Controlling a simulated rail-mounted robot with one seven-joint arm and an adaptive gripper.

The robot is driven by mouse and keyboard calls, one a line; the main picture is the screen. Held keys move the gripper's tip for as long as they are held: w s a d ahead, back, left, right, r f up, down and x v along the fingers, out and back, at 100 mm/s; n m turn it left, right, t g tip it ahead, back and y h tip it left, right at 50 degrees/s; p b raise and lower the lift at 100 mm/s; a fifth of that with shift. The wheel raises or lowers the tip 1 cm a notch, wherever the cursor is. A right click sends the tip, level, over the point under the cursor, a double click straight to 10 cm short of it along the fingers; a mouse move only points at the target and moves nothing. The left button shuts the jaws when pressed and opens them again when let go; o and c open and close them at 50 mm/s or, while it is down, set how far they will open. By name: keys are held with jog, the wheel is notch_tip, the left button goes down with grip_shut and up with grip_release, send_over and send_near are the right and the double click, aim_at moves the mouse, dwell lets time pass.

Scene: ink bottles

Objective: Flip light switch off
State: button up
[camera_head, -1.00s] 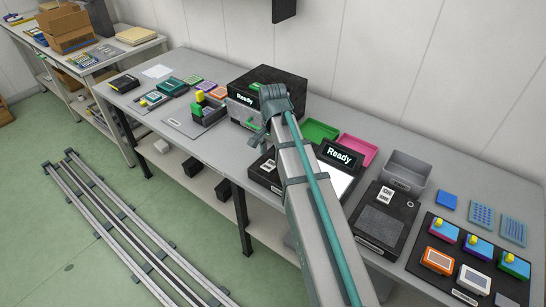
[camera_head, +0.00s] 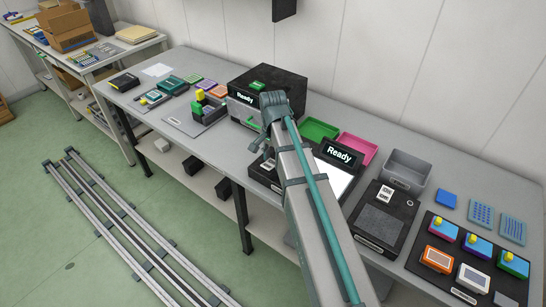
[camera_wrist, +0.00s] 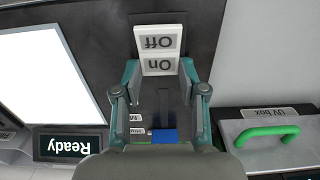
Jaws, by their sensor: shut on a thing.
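The light switch (camera_wrist: 158,48) is a white rocker block on a black panel (camera_wrist: 215,12). In the wrist view its "Off" half is at the top and its "On" half below, both labels upside down. My gripper (camera_wrist: 159,72) has its two teal fingertips at either side of the "On" half, shut on the switch. In the head view my gripper (camera_head: 266,142) is low over the black device by the bench's front edge.
A UV box (camera_head: 265,90) with a green handle (camera_wrist: 269,133) stands beside my gripper. A "Ready" display (camera_head: 338,152) and a bright white screen (camera_wrist: 45,70) are on the other side. Green (camera_head: 318,130) and pink (camera_head: 358,148) trays lie behind.

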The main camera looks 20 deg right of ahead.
jog(key=shift+s+a+t+h, duration=0.25)
jog(key=shift+s+t+h, duration=0.1)
jog(key=shift+t+h, duration=0.2)
jog(key=shift+a+r+t+h+b, duration=0.1)
jog(key=shift+t+h+b, duration=0.35)
jog(key=shift+h+b, duration=0.25)
jog(key=shift+r+h, duration=0.15)
jog(key=shift+h, duration=0.1)
jog(key=shift+w, duration=0.1)
jog(key=o, duration=1.1)
jog(key=shift+o, duration=0.2)
jog(key=v, duration=1.2)
